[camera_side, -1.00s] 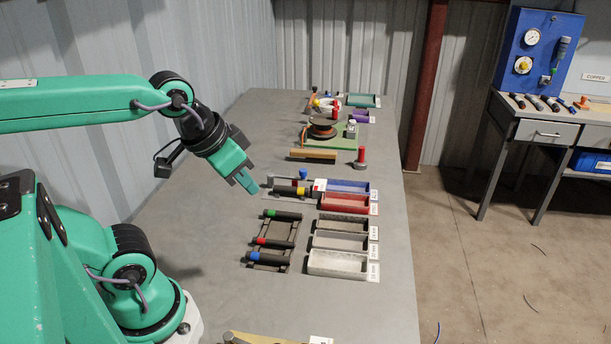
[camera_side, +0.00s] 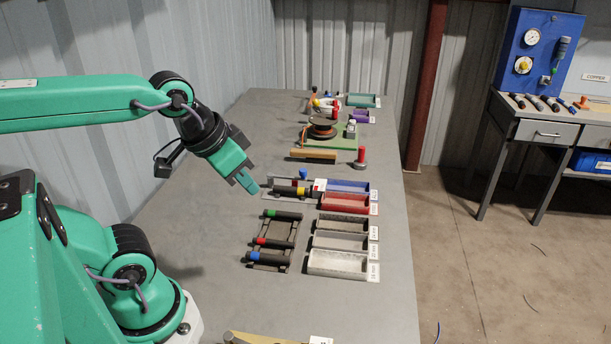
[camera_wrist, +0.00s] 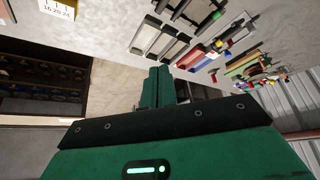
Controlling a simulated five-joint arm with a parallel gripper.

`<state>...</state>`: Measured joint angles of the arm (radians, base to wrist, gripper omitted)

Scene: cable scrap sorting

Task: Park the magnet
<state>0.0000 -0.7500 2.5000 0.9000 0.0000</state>
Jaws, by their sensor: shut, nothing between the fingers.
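An upright red-handled piece with a grey base (camera_side: 361,157) stands on the bench near its right edge; it may be the magnet, but I cannot tell for sure. My gripper (camera_side: 252,185) is shut and empty above the left side of the bench, apart from the red-handled piece. In the wrist view its closed green fingers (camera_wrist: 157,87) point toward the bench, with nothing between them.
A blue tray (camera_side: 362,186), a red tray (camera_side: 330,203) and several pale trays line the right side. A rack holds black tools with green (camera_side: 283,215), red and blue bands. A yellow-banded black tool (camera_side: 289,190) lies near my gripper. Left bench surface is clear.

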